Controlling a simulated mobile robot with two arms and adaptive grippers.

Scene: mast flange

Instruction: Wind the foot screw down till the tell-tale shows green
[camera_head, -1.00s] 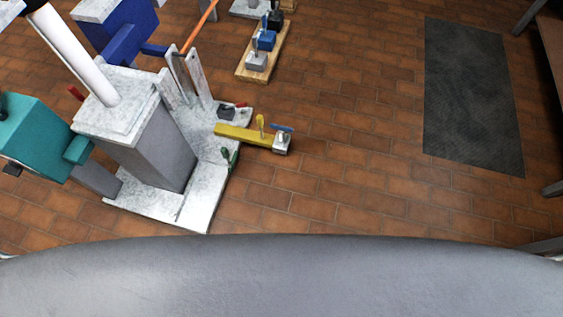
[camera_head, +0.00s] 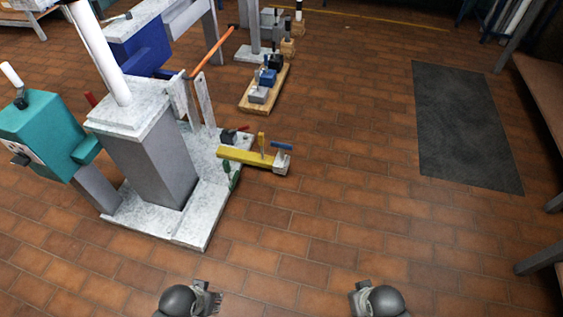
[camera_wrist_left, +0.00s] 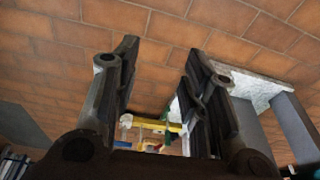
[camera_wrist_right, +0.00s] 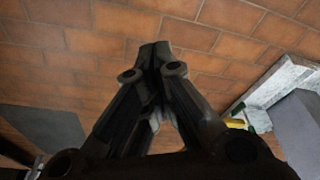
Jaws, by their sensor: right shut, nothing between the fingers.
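A yellow outrigger arm (camera_head: 243,157) reaches right from the pale stone-like base of the mast. At its end is a small grey block (camera_head: 282,165) with a blue bar handle (camera_head: 281,146) on top, which looks like the foot screw. A yellow upright lever (camera_head: 261,143) stands beside it. I cannot make out a tell-tale colour. My left gripper (camera_head: 210,300) is open and empty, with the yellow arm (camera_wrist_left: 174,128) seen beyond its fingers (camera_wrist_left: 160,65). My right gripper (camera_head: 362,300) is shut and empty; its closed fingertips show in the right wrist view (camera_wrist_right: 155,52). Both are well apart from the arm.
The grey mast pedestal (camera_head: 155,165) stands on the base (camera_head: 190,234), with a teal box (camera_head: 42,135) at its left. A wooden board (camera_head: 263,90) with small blocks lies behind. A dark mat (camera_head: 465,125) is at right. Brick floor is clear in the middle.

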